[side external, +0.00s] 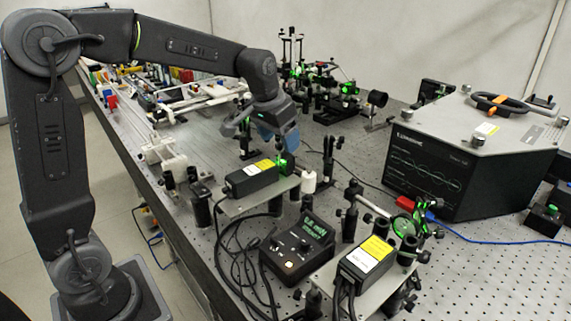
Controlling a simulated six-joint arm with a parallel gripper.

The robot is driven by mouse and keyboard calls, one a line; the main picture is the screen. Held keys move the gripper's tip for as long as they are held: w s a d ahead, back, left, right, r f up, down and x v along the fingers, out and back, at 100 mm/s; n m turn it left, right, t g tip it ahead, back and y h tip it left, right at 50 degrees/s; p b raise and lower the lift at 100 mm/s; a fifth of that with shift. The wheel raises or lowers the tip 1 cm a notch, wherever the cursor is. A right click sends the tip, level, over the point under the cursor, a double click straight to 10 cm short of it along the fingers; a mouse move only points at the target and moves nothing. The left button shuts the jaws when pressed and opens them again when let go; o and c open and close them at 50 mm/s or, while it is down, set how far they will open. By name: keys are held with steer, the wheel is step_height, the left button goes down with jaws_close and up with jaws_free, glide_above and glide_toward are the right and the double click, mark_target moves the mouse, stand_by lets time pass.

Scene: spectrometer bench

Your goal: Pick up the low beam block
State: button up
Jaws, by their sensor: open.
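My gripper (264,136) hangs from the arm over the middle of the optical bench, above and behind a black laser box with a yellow label (251,179). Its jaws are open. A blue part shows at its lower end, and I cannot tell whether it is a finger or a thing behind. A small green-lit block (285,162) stands at the right end of the laser box, just below the gripper; it may be the low beam block, but I cannot tell for sure. The gap between the jaws is hard to make out.
A black controller with a green display (298,247) and a second labelled box (367,261) stand in front, with loose black cables. A large spectrometer (470,155) fills the right. Posts and lenses (325,92) crowd the back. Bare perforated bench (480,270) lies at front right.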

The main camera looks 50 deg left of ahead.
mark_target(284, 156)
steer(key=x, duration=0.4)
steer(key=shift+w+d+f, duration=0.1)
steer(key=shift+f, duration=0.2)
steer(key=c, duration=1)
steer(key=shift+r, duration=0.1)
steer(key=shift+c, duration=0.5)
steer(key=shift+r, duration=0.15)
